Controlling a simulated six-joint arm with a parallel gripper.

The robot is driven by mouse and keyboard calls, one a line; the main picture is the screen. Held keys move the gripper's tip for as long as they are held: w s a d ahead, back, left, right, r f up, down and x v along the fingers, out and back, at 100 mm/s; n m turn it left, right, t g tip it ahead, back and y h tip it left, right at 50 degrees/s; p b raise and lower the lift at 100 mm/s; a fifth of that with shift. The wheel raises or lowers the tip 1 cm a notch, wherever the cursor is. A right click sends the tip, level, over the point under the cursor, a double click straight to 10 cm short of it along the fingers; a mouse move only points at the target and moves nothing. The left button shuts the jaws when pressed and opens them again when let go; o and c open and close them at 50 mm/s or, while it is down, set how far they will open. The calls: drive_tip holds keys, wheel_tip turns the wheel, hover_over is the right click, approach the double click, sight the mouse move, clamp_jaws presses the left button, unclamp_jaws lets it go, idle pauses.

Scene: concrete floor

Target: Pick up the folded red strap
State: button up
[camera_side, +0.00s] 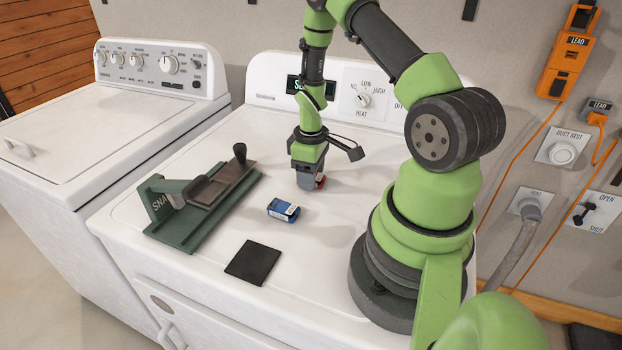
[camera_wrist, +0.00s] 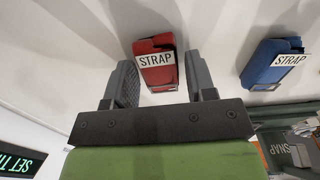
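The folded red strap (camera_wrist: 157,70) lies on the white machine top, with a white label reading STRAP. In the wrist view it sits between and just beyond the two grey fingertips of my gripper (camera_wrist: 160,82). The fingers are apart, with a visible gap on each side of the strap. In the side view my gripper (camera_side: 311,181) points down close to the machine top, and only a small red edge of the strap (camera_side: 321,182) shows beside it; the rest is hidden.
A blue folded strap (camera_side: 283,210) lies nearby, also in the wrist view (camera_wrist: 275,62). A green SNAP device (camera_side: 200,208) stands left and a black square pad (camera_side: 253,262) lies in front on the machine top (camera_side: 325,245). A control panel (camera_side: 350,90) rises behind.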

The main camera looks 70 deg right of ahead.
drive_tip(key=c, duration=0.7)
drive_tip(key=shift+r, duration=0.15)
